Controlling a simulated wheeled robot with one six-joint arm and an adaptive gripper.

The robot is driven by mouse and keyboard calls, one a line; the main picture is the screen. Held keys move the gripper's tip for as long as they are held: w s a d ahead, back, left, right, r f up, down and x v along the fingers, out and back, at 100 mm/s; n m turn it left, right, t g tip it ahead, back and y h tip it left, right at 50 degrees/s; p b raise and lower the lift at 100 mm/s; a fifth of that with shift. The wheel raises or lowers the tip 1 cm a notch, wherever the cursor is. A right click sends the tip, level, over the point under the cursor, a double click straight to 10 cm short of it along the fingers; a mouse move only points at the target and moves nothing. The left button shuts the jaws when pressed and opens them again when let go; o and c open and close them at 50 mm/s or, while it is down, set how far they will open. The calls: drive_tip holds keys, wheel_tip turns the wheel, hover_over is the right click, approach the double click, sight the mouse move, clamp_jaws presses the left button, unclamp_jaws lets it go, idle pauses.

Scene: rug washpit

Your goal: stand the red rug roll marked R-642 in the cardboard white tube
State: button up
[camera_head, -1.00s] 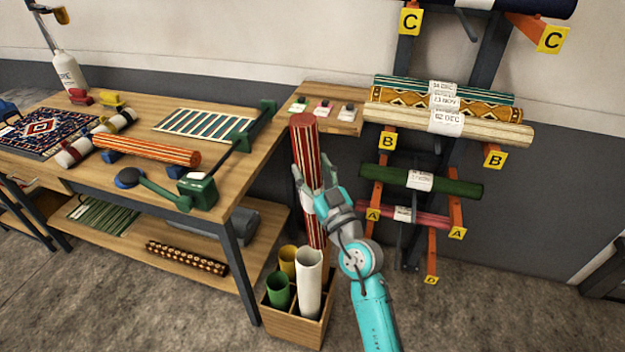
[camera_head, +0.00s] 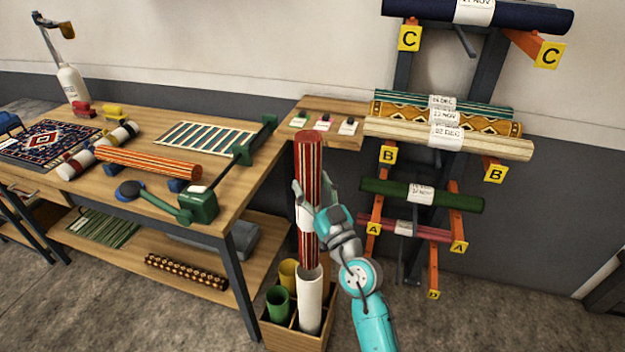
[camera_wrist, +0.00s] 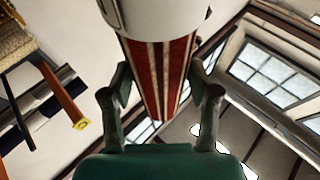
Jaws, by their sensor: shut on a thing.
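The red rug roll (camera_head: 308,165) with pale stripes stands upright in my gripper (camera_head: 311,205). In the wrist view the roll (camera_wrist: 158,75) runs between the two fingers, with a white label band (camera_wrist: 155,18) around it; no marking on it is readable. My gripper is shut on the roll around its middle. The white tube (camera_head: 311,305) stands upright in a wooden box, directly below the roll in the head view. The roll's lower end meets the tube's mouth in the picture; I cannot tell whether it is inside or just above or behind it.
The wooden box (camera_head: 290,340) also holds a green tube (camera_head: 278,303) and a yellow tube (camera_head: 288,273), close to the white one. A workbench (camera_head: 235,205) stands to the left. A rack with several rolls, including a green one (camera_head: 425,193), is on the right.

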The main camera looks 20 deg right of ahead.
sight(313, 267)
drive_tip(key=shift+f, duration=15.45)
drive_tip(key=o, duration=1.7)
drive_tip(key=shift+f, duration=0.15)
drive_tip(key=v, duration=1.2)
